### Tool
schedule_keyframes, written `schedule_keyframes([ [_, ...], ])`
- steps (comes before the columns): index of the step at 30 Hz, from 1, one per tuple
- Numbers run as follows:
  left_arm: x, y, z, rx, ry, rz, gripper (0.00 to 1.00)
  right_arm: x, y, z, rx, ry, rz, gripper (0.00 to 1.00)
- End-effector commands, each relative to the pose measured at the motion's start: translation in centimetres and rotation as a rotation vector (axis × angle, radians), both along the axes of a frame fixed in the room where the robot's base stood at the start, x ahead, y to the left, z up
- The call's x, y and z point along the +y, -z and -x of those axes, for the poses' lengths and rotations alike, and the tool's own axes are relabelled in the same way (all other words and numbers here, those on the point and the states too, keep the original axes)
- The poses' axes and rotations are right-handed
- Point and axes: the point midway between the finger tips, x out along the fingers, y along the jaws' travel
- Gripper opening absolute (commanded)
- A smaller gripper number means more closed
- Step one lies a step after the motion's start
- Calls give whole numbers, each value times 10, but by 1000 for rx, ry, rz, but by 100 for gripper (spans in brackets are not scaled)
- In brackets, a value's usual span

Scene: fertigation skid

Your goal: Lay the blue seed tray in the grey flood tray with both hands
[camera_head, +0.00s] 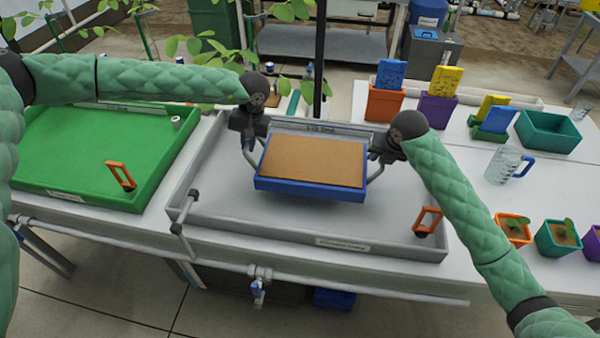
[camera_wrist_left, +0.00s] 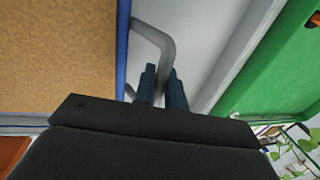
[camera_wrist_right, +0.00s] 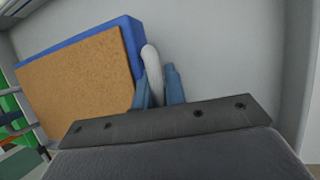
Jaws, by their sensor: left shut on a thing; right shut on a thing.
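The blue seed tray (camera_head: 310,190), filled with brown soil, is level over the back middle of the grey flood tray (camera_head: 400,215). I cannot tell whether its underside touches the flood tray floor. My left gripper (camera_head: 249,142) is shut on the tray's left grey handle, which also shows between the fingers in the left wrist view (camera_wrist_left: 158,45). My right gripper (camera_head: 378,152) is shut on the right handle, which shows in the right wrist view (camera_wrist_right: 152,62).
A green tray (camera_head: 90,150) stands left of the flood tray. Pots (camera_head: 512,230), a jug (camera_head: 503,166) and a teal bin (camera_head: 547,132) stand right. A dark post (camera_head: 319,60) rises behind.

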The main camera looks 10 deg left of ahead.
Motion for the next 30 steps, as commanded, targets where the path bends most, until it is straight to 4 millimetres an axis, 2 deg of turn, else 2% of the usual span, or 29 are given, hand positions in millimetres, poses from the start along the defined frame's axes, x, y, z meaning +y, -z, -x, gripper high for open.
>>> schedule_keyframes([
  [1,3,-9,-1,-1,-4,-3,0,-3,-9,-1,-1,4,3,0],
  [6,3,-14,-1,0,-4,-3,0,-3,-14,-1,-1,4,3,0],
  [20,3,-12,-1,-1,-4,-3,0,-3,-12,-1,-1,4,3,0],
  [30,3,-3,-1,-1,-4,-3,0,-3,-3,-1,-1,4,3,0],
])
